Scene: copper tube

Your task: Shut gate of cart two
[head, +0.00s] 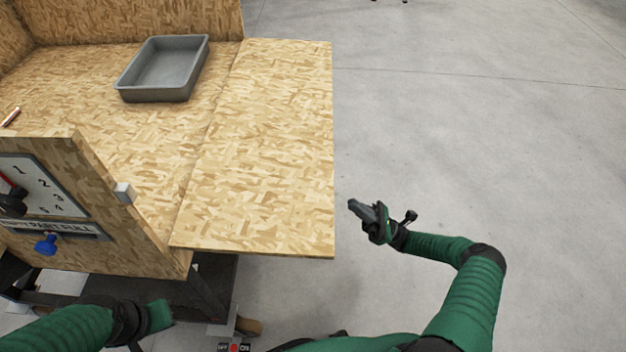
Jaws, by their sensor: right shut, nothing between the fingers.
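The cart's gate (272,150) is a chipboard panel on the right side of the cart (130,135). It lies folded out, about level with the cart's floor, and juts to the right over open floor. My right gripper (353,204) is shut and empty. It is just right of the gate's outer edge in the picture, near its front corner, with a visible gap between them. My left arm shows at the bottom left below the cart's front panel, but its gripper does not show.
A grey tray (128,95) stands on the cart floor near the back. A copper tube (10,117) shows at the left edge. The front panel (105,185) bears a numbered dial, a blue knob (46,244) and a small metal block (124,192). Concrete floor to the right is clear.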

